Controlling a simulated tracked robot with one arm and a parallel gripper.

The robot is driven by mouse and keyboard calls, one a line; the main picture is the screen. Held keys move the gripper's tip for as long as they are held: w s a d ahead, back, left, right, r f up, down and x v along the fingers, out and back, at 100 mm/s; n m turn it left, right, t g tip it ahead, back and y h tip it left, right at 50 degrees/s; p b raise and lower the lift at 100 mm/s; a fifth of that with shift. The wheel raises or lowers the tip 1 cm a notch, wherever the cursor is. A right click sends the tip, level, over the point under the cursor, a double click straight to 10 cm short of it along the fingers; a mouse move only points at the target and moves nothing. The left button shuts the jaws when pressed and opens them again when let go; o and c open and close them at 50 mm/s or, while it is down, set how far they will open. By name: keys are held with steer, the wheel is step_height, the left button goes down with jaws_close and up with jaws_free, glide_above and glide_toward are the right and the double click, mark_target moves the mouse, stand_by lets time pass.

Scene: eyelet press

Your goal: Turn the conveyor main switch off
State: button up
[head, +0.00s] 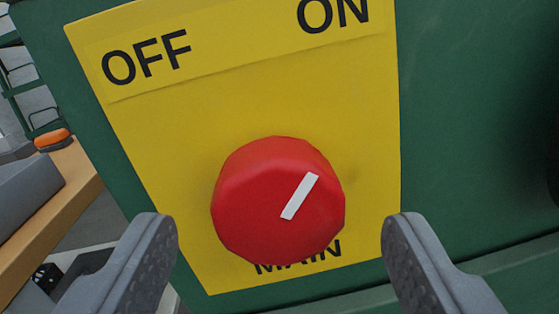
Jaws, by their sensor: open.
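The conveyor main switch is a red many-sided knob (262,185) on a yellow plate (365,150), in the middle of the head view. The plate reads OFF at upper left, ON at upper right and MAIN below, partly hidden by the knob. The knob's white mark (300,196) slants up and right, towards ON. My gripper (282,245) is open, with one grey finger at lower left of the knob and the other at lower right. Neither finger touches the knob in the picture, and nothing is between them but the view of knob and plate.
The plate is fixed to a green panel (460,110) that fills the right side. A ledge or seam crosses the panel below the plate. At left are a wooden-edged bench (60,215), an orange item (52,139) and green framework. A dark round part shows at the right edge.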

steer(key=shift+w+d, duration=0.1)
steer(key=shift+w, duration=1.2)
